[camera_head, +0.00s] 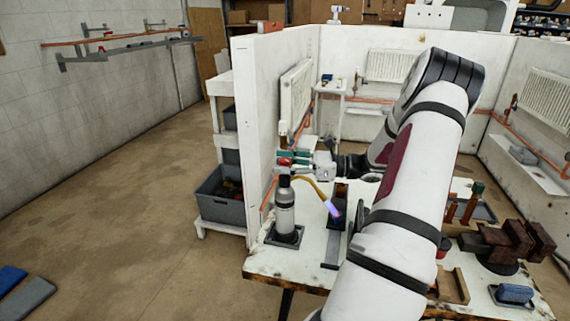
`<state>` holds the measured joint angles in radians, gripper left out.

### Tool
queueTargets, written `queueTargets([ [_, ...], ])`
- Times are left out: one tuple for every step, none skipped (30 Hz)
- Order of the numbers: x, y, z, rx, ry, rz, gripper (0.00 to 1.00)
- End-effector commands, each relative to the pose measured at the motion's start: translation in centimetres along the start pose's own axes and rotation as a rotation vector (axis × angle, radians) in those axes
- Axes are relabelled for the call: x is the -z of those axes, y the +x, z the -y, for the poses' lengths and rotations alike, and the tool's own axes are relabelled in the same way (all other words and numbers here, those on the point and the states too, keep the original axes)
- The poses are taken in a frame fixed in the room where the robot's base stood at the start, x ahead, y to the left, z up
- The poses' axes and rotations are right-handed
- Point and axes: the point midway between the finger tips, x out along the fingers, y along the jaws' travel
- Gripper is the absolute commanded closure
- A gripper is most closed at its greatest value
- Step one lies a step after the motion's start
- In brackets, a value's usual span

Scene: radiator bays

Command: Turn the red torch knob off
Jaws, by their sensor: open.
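The torch (285,212) stands upright on the workbench, a grey and white cylinder with a curved brass tube on its right side. A blue-violet flame (333,209) shows at the tube's tip. The red knob (284,162) is at the top of the torch. My gripper (283,158) comes in from the right with its teal-padded fingers pointing left. The fingers are open and at the knob's height. The fingers partly overlap the knob, and I cannot tell whether they touch it.
The workbench (275,263) also carries a vise (500,243) and a blue brush (514,293) on the right. A white partition (258,110) rises behind the torch, with radiators (392,66) beyond. A shelf rack with a grey bin (219,197) stands left. The floor on the left is largely clear.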

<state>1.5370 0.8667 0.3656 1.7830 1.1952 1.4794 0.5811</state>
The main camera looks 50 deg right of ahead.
Motion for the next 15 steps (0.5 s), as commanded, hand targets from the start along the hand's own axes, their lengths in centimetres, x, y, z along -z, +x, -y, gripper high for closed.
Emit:
queueTargets([
  [0.0, -0.01, 0.0, 0.0, 0.0, 0.0, 0.53],
  [0.0, -0.01, 0.0, 0.0, 0.0, 0.0, 0.53],
  [0.0, -0.01, 0.0, 0.0, 0.0, 0.0, 0.56],
  [0.0, -0.02, 0.0, 0.0, 0.0, 0.0, 0.62],
  [0.0, -0.02, 0.0, 0.0, 0.0, 0.0, 0.69],
  [0.0, -0.03, 0.0, 0.0, 0.0, 0.0, 0.78],
  [0.0, -0.03, 0.0, 0.0, 0.0, 0.0, 0.85],
  [0.0, -0.03, 0.0, 0.0, 0.0, 0.0, 0.92],
  [0.0, -0.04, 0.0, 0.0, 0.0, 0.0, 1.0],
  [0.0, -0.04, 0.01, 0.0, 0.0, 0.0, 1.0],
  [0.0, -0.04, 0.01, 0.0, 0.0, 0.0, 1.0],
  [0.0, -0.04, 0.0, 0.0, 0.0, 0.0, 1.0],
  [0.0, -0.04, 0.0, 0.001, 0.0, 0.0, 1.0],
  [0.0, -0.05, 0.0, 0.002, 0.0, 0.0, 1.0],
  [-0.01, -0.05, -0.01, 0.004, 0.0, 0.0, 1.0],
])
